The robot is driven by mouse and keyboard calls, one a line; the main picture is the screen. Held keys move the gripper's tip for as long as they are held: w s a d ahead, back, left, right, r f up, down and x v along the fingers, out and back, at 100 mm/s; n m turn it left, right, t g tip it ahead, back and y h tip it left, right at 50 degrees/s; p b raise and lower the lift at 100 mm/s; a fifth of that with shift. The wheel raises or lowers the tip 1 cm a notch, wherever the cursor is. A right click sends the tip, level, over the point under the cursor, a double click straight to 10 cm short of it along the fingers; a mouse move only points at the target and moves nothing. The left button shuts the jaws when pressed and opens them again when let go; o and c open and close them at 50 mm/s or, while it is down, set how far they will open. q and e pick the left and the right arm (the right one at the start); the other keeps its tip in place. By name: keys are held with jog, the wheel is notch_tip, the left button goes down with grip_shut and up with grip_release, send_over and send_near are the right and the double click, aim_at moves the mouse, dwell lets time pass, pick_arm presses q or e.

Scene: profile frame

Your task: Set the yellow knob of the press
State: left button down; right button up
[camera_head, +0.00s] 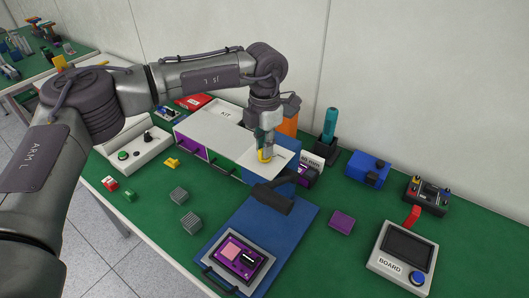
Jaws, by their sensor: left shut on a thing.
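The press has a blue base (285,222), a black bar (272,199) and a pale top plate (283,160). The yellow knob (264,157) is on top of that plate, partly hidden by my fingers. My left gripper (265,148) points down from above and is shut on the yellow knob. The knob's exact setting and any marks around it are too small to read. My right gripper is not in view.
A grey-framed tray with a purple board (232,249) is at the front of the base. White drawers (208,133) stand to the left, a teal-handled tool (330,122) behind. A blue box (367,169) and a BOARD device (402,258) are at the right.

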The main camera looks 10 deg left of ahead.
pick_arm(q)
jog(key=n+b, duration=0.2)
jog(key=n, duration=0.1)
jog(key=shift+f, duration=0.15)
jog(key=n+b, duration=0.3)
jog(key=shift+n, duration=0.3)
jog(key=n+b, duration=0.2)
jog(key=n, duration=0.1)
jog(key=shift+r+n+b, duration=0.25)
jog(key=shift+n+b, duration=0.3)
jog(key=shift+n, duration=0.45)
jog(key=c, duration=1.1)
grip_release()
jog(key=shift+c, duration=0.2)
